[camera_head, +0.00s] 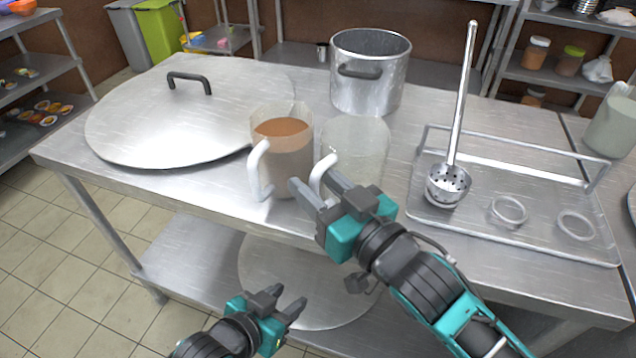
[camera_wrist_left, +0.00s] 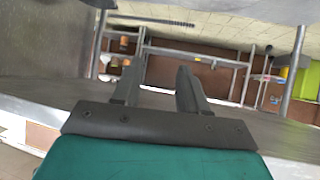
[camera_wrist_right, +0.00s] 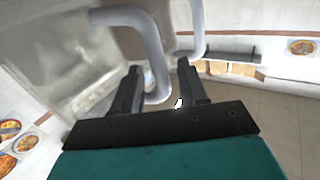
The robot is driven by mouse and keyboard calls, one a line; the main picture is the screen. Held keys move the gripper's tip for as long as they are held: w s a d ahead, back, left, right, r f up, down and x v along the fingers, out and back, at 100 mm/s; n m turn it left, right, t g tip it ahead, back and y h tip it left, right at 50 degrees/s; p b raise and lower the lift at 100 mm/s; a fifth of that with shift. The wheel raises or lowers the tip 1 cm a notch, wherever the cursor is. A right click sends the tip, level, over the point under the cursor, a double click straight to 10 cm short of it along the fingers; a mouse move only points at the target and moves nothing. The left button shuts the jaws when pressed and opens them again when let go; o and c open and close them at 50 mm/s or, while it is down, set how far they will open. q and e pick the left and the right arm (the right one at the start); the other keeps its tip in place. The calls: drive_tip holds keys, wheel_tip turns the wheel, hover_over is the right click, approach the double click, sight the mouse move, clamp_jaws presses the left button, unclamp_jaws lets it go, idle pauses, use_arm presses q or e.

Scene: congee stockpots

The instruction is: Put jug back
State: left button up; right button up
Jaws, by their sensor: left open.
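A clear jug (camera_head: 355,150) with a white handle stands on the steel table. It looks empty. A second clear jug (camera_head: 288,150) with brown liquid and a white handle stands just left of it. My right gripper (camera_head: 322,186) is open at the clear jug's handle. In the right wrist view a white handle (camera_wrist_right: 150,50) reaches down between the open fingers, with a gap visible on one side. My left gripper (camera_head: 290,304) is open and empty, low in front of the table edge; its fingers (camera_wrist_left: 188,88) show nothing between them.
A large round lid (camera_head: 190,115) lies at the table's left and a steel pot (camera_head: 370,75) stands behind the jugs. To the right, a tray (camera_head: 480,215) holds a perforated ladle (camera_head: 448,185) and two rings. Another large disc lies on the lower shelf.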

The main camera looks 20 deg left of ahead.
drive_tip(key=shift+r, duration=0.1)
drive_tip(key=shift+d+r, duration=0.1)
drive_tip(key=shift+r, duration=0.05)
use_arm(q)
drive_tip(key=p, duration=0.1)
drive_tip(key=a+r+p, duration=0.1)
drive_tip(key=p, duration=0.1)
drive_tip(key=shift+s+r, duration=0.15)
drive_tip(key=shift+s, duration=0.15)
use_arm(e)
drive_tip(key=v, duration=0.7)
use_arm(q)
drive_tip(key=shift+w+r, duration=0.1)
drive_tip(key=shift+r, duration=0.15)
use_arm(e)
drive_tip(key=shift+s, duration=0.15)
